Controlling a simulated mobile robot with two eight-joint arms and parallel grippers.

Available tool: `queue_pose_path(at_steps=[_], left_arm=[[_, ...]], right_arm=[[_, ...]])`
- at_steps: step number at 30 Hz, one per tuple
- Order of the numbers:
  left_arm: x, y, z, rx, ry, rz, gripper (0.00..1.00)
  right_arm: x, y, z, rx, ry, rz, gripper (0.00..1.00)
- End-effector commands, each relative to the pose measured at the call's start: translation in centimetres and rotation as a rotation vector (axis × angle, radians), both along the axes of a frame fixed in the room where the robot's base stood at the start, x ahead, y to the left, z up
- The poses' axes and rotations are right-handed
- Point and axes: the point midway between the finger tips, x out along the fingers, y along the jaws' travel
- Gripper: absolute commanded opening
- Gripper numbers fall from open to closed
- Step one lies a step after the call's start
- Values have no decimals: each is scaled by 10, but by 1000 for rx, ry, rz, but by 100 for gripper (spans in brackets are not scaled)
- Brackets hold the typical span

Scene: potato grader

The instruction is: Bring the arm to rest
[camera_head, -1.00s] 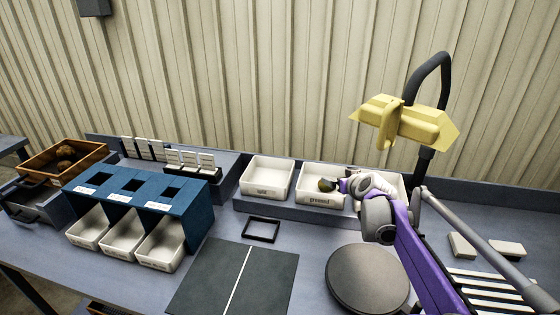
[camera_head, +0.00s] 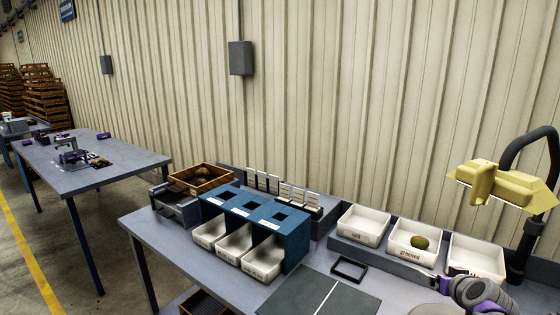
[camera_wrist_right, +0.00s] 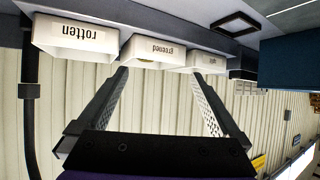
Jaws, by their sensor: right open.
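My right gripper (camera_head: 432,277) is low at the right of the head view, in front of the white bins, with part of my arm behind it cut off by the bottom edge. Its two fingers stand apart and empty in the right wrist view (camera_wrist_right: 160,78). A greenish potato (camera_head: 420,243) lies in the white bin labelled "greened" (camera_head: 408,254), apart from the gripper. That bin also shows in the upside-down wrist view (camera_wrist_right: 140,50). My left gripper is in no view.
White bins stand on either side: left (camera_head: 362,237) and "rotten" (camera_wrist_right: 75,38). A yellow lamp (camera_head: 500,184) overhangs the right. A blue rack (camera_head: 293,250), black frame (camera_head: 349,269) and dark mat (camera_head: 312,297) lie left. A wooden crate (camera_head: 222,181) is farther left.

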Motion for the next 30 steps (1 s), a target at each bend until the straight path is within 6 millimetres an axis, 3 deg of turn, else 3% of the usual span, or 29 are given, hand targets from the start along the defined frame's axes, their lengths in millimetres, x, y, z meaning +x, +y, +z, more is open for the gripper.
queue_pose_path(at_steps=[1, 5, 8, 12, 15, 18, 21, 25, 30], left_arm=[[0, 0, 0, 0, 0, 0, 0], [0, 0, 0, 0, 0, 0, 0], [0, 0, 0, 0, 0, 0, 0], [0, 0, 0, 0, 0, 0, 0], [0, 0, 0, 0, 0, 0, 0], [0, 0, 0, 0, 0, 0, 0], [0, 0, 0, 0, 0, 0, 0], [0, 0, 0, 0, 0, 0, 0], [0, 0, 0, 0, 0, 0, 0]], right_arm=[[-7, 29, -4, 15, 24, 33, 100], [-34, 94, -19, 52, 102, 103, 100], [-67, 147, -36, 78, 179, 160, 100], [-135, 219, -71, 98, 316, 231, 100], [-188, 253, -99, 96, 409, 260, 100], [-230, 271, -122, 84, 481, 270, 100], [-258, 279, -139, 69, 527, 269, 100], [-274, 281, -149, 59, 553, 266, 100], [-276, 281, -150, 58, 556, 262, 100]])
